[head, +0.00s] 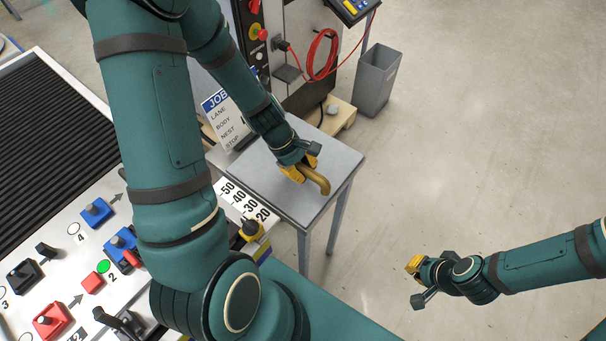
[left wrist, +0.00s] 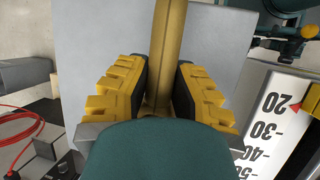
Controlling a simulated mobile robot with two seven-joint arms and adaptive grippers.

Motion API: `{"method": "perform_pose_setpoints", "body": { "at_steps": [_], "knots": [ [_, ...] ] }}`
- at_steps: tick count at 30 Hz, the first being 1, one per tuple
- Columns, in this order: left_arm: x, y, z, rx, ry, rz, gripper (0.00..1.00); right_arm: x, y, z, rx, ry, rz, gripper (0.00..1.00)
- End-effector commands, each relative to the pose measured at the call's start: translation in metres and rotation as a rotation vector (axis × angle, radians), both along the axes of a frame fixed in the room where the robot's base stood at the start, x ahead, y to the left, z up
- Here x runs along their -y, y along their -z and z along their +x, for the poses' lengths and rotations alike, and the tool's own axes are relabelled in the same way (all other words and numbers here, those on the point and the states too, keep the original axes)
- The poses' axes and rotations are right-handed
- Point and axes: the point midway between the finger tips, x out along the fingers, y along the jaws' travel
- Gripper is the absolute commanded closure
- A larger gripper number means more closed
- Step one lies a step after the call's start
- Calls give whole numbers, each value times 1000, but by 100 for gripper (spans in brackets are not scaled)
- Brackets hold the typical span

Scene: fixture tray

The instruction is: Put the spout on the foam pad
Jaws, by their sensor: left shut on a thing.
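The spout (head: 319,181) is a bent, brass-coloured tube. My left gripper (head: 302,168) is shut on it, over the small grey-topped table. In the left wrist view the spout (left wrist: 168,42) runs up between the yellow, dark-padded fingers of my left gripper (left wrist: 161,80). I cannot tell whether the spout touches the surface below. The grey square top (head: 250,178) may be the foam pad or bear it; no separate pad stands out. My right gripper (head: 414,269) is over the floor at right, away from the table; its finger opening is unclear.
A fixture panel (head: 63,263) with coloured blocks and buttons lies at left, with a number scale (head: 240,203) next to the table. A JOB sign (head: 224,118) and a control cabinet with a red cable (head: 318,58) stand behind. A grey bin (head: 376,80) stands beyond. The floor at right is clear.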

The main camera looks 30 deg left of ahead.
Motion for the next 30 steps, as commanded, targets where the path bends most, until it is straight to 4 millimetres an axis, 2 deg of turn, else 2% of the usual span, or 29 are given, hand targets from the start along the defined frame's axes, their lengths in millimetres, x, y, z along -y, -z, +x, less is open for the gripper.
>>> {"method": "perform_pose_setpoints", "body": {
  "at_steps": [1,4,17,18,19,30],
  "knots": [
    [0,11,0,-3,-1,-1,100,0,6,-1,-2,-2,0,100],
    [0,22,0,-1,0,-1,100,-1,11,-3,-7,-6,2,100],
    [0,27,0,0,0,0,100,-1,14,-4,-9,-8,3,100],
    [0,26,0,-1,0,0,61,-1,13,-5,-9,-8,3,100],
    [0,25,0,-1,0,0,55,-1,13,-5,-9,-8,3,100],
    [0,23,0,-1,0,0,55,-1,10,-4,-9,-7,2,100]
  ]
}}
